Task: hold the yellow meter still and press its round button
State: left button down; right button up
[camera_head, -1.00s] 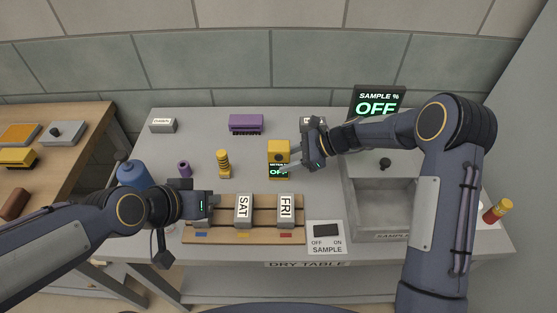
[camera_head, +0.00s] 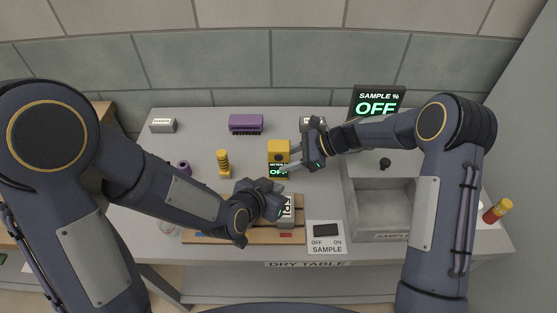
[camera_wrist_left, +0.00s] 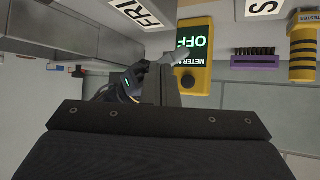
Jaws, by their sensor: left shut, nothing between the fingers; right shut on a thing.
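The yellow meter (camera_head: 279,146) stands on the grey table, with its dark round button (camera_head: 279,157) above a screen reading OFF. The meter (camera_wrist_left: 200,72) and its button (camera_wrist_left: 188,81) also show in the left wrist view. My right gripper (camera_head: 291,160) is shut on the meter from the right. My left gripper (camera_head: 281,188) is shut and empty, just in front of the meter's screen and behind the FRI block. In the left wrist view its dark fingers (camera_wrist_left: 170,84) appear beside the meter; whether they touch it I cannot tell.
The FRI block (camera_head: 288,210) stands on the wooden rack (camera_head: 258,238), partly hidden by my left gripper. A yellow tester (camera_head: 223,164) and a purple brush (camera_head: 246,123) stand left of the meter.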

pick_arm(q)
send_near(284, 161)
jog(key=shift+s+f+x, duration=0.15)
jog(key=shift+x, duration=0.95)
jog(key=shift+s+f+x, duration=0.1)
jog(key=shift+s+x, duration=0.05)
jog(key=shift+x, duration=0.9)
jog(key=shift+d, duration=0.15)
jog(key=shift+w, duration=0.55)
dwell(0.5)
jog(key=shift+s, duration=0.55)
jog(key=s, duration=0.6)
